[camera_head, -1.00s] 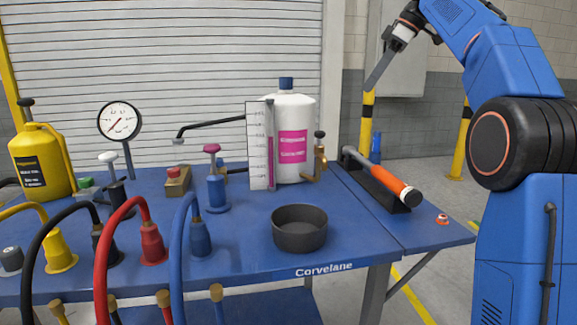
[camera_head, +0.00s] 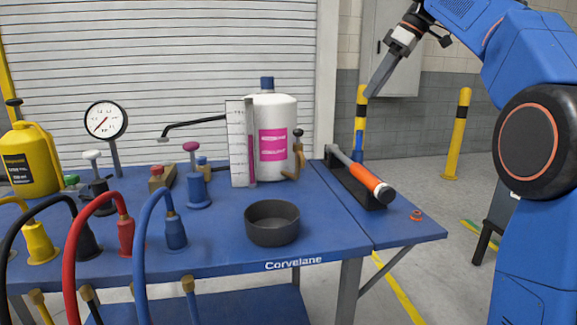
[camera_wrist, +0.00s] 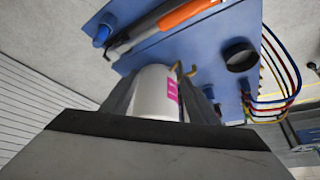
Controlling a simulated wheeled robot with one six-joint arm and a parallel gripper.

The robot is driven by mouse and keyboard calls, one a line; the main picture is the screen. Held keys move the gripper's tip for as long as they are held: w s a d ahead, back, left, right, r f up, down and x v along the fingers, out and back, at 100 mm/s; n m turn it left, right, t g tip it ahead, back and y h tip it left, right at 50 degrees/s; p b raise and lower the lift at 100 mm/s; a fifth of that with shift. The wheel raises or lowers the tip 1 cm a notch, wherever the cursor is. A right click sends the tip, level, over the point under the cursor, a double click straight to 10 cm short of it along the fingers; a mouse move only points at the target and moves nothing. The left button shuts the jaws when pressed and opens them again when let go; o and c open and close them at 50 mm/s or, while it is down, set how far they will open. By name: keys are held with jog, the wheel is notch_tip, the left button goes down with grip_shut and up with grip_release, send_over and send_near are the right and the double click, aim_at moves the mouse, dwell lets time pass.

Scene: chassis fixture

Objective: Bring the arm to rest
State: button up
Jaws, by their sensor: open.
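My gripper (camera_head: 378,88) is raised above the bench at the right, in front of the grey wall cabinet. Its fingers point down and to the left. It is open and empty, apart from everything on the bench. In the wrist view my gripper (camera_wrist: 160,100) shows its two fingers apart, with the white bottle (camera_wrist: 155,92) seen between them at a distance. That bottle also stands upright on the bench in the head view (camera_head: 284,108).
The blue bench (camera_head: 225,225) holds a dark round bowl (camera_head: 272,222), an orange-handled tool (camera_head: 370,183) in a cradle, a gauge (camera_head: 105,120), a yellow can (camera_head: 28,165) and several coloured hoses. Yellow-black posts (camera_head: 459,130) stand behind. Space around my gripper looks clear.

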jog(key=s+d+f+m+t+h, duration=0.1)
jog(key=s+f+m, duration=0.5)
jog(key=s+f, duration=1.3)
jog(key=s+d+f+m+t+h, duration=0.1)
jog(key=s+d+f+m+h, duration=0.3)
jog(key=s+f, duration=1.6)
notch_tip(320, 180, down, 3)
jog(key=shift+s+d+r+m+t, duration=0.15)
jog(key=shift+s+d+m+t, duration=0.25)
jog(key=shift+m, duration=0.8)
jog(key=shift+w, duration=0.1)
